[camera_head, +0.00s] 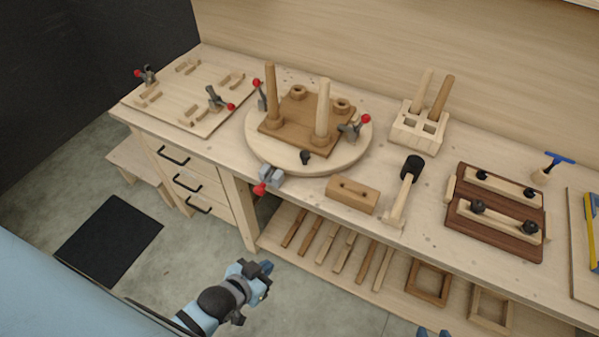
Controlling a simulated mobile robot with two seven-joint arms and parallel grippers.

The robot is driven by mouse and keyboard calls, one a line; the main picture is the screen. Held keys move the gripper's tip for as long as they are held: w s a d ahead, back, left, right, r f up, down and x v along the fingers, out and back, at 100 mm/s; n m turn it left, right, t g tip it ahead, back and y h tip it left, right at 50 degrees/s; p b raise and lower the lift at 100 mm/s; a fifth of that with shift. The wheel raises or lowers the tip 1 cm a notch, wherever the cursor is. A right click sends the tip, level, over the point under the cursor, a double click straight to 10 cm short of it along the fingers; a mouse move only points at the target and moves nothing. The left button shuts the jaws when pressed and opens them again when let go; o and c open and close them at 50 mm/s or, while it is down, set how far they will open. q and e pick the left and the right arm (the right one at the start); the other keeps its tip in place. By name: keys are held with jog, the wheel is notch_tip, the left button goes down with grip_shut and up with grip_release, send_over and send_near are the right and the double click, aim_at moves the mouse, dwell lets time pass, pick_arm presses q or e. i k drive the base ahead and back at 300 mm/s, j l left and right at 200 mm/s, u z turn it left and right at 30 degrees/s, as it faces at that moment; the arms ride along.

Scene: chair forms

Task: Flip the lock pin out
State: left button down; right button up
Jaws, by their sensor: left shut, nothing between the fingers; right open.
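The likely lock pin is a grey metal fitting (271,175) with a red knob (260,189), at the bench's front edge beside the round wooden turntable (358,155). The red knob points down and outward, over the edge. A small black knob (305,157) sits on the turntable's near rim. My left gripper (262,270) is shut and empty, in front of the bench and below the fitting, apart from it.
The turntable carries a board with two upright pegs and red-tipped clamps. A wooden block (353,195) and a mallet (405,190) lie to the right of the fitting. A lower shelf (330,270) holds wooden strips and frames. Drawers (185,180) stand at left.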

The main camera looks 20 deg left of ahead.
aim_at(258, 190)
jog(key=j+z, duration=0.25)
jog(key=z, duration=0.15)
jog(key=j+z, duration=0.25)
jog(key=z, duration=0.15)
jog(key=j+z, duration=0.2)
jog(key=z, duration=0.2)
jog(key=k+j+z, duration=0.3)
jog(key=j, duration=0.2)
jog(key=k+j+z, duration=0.25)
jog(key=j, duration=0.15)
jog(key=k+j, duration=0.25)
jog(key=j, duration=0.2)
jog(key=k+j+z, duration=0.1)
jog(key=k+j, duration=0.15)
jog(key=j, duration=0.15)
jog(key=k+j, duration=0.3)
jog(key=j, duration=0.1)
